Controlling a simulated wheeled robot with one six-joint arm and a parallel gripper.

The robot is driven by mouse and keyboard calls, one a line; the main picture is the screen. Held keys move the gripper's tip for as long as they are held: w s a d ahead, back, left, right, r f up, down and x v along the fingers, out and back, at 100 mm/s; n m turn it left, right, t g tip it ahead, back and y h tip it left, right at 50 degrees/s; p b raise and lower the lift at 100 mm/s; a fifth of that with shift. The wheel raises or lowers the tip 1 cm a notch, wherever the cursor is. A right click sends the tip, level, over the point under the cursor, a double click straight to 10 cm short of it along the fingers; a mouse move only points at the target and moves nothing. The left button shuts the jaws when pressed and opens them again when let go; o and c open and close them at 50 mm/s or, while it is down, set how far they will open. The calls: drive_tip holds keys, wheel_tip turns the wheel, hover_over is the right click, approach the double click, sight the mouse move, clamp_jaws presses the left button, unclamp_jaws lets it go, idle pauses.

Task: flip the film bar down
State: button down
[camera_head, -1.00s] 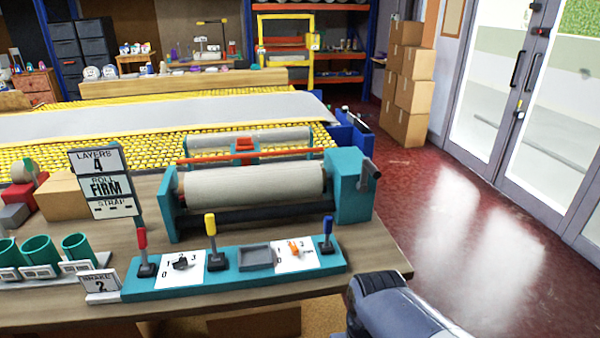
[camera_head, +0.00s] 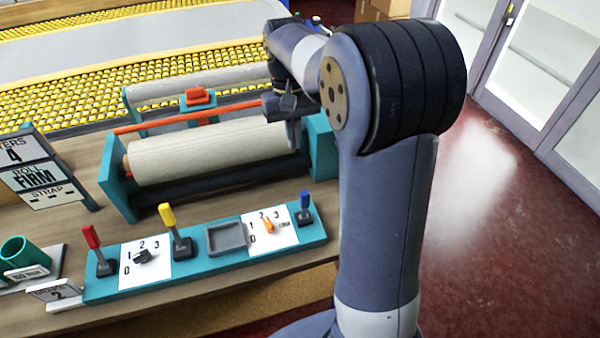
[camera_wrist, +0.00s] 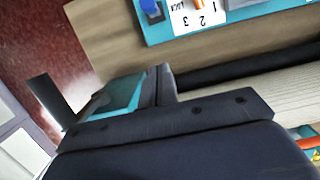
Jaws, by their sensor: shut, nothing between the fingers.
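The long orange-red bar (camera_head: 187,117), which looks like the film bar, runs raised along the far side of the cream roll (camera_head: 208,151). A white film roll (camera_head: 198,84) lies behind it. My gripper (camera_head: 293,132) is shut and empty, pointing down at the right end of the cream roll. I cannot tell whether it touches anything. The bar's right end is hidden behind my gripper and arm. In the wrist view, the cream roll (camera_wrist: 245,98) shows at the right, and a piece of the orange-red bar (camera_wrist: 306,143) shows at the lower right edge.
A teal control panel (camera_head: 200,285) in front carries red (camera_head: 91,237), yellow (camera_head: 167,215) and blue (camera_head: 305,200) levers and two dials. The teal end block (camera_head: 322,150) is partly behind my arm. A sign (camera_head: 42,172) stands at left. Red floor is open at right.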

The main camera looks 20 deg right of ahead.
sight(307, 201)
drive_tip(key=s+f, duration=0.5)
drive_tip(key=f, duration=0.3)
drive_tip(key=shift+s+f+p, duration=0.3)
drive_tip(key=shift+s+f, duration=0.05)
drive_tip(key=shift+f, duration=0.05)
drive_tip(key=shift+s+f+b, duration=0.1)
drive_tip(key=shift+b, duration=0.2)
drive_tip(key=s+t+b, duration=0.4)
drive_tip(key=shift+b, duration=0.3)
drive_tip(key=shift+s, duration=0.65)
